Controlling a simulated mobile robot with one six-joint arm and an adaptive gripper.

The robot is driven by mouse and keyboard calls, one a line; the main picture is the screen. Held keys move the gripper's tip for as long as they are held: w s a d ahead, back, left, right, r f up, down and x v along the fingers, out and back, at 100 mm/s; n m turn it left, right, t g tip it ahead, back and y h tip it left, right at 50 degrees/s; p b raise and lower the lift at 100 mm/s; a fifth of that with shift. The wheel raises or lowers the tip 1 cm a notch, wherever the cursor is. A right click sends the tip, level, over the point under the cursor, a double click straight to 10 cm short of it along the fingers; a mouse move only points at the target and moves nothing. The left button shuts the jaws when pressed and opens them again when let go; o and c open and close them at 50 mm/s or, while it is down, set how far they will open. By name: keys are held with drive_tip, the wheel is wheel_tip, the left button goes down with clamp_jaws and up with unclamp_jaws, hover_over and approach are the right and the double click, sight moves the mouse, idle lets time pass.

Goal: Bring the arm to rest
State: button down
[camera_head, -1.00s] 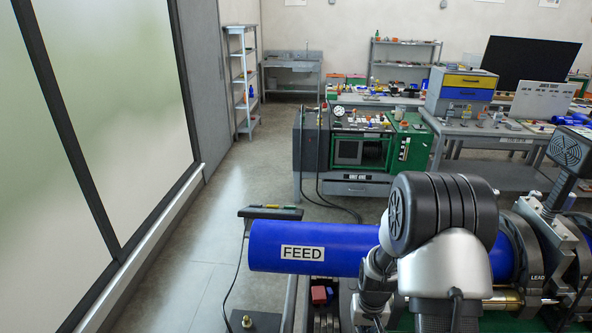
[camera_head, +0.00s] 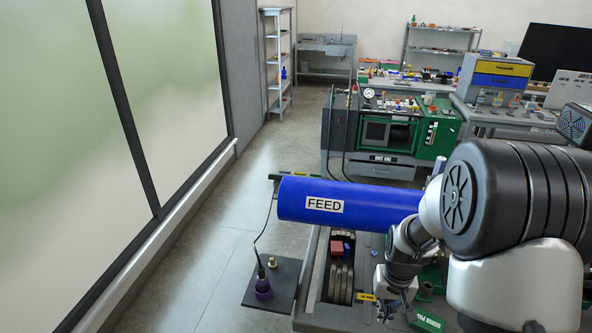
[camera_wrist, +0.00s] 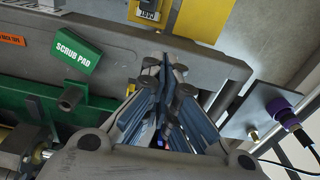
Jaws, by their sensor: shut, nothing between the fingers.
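My gripper (camera_head: 394,308) hangs low in the head view, over the cart to the right of its tool compartment. In the wrist view the two fingers (camera_wrist: 165,62) are together, with nothing between them. My arm's large black joint and white link fill the lower right of the head view and hide part of the cart. The blue pipe marked FEED (camera_head: 300,198) lies across the cart behind the gripper, apart from it. In the wrist view the fingers point toward the grey cart edge (camera_wrist: 195,60).
A green scrub pad (camera_wrist: 78,50) lies left of the fingers in the wrist view. A green machine (camera_head: 437,135) stands behind. Open floor (camera_head: 185,275) lies left of the cart.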

wheel_tip(320, 180, up, 9)
drive_tip(key=s+a+t, duration=0.1)
drive_tip(key=s+a, duration=0.1)
drive_tip(key=s, duration=0.1)
drive_tip(key=s+a+r+n+t+b, duration=0.1)
drive_tip(key=s+a+r, duration=0.1)
drive_tip(key=s+r, duration=0.4)
drive_tip(key=s+a+r+n+t+b, duration=0.1)
drive_tip(key=s+r, duration=0.4)
drive_tip(key=s, duration=0.7)
drive_tip(key=a+b, duration=0.1)
drive_tip(key=a, duration=0.1)
drive_tip(key=shift+s+a+r+t, duration=0.25)
drive_tip(key=shift+a+r+t, duration=0.05)
drive_tip(key=shift+r+t, duration=0.1)
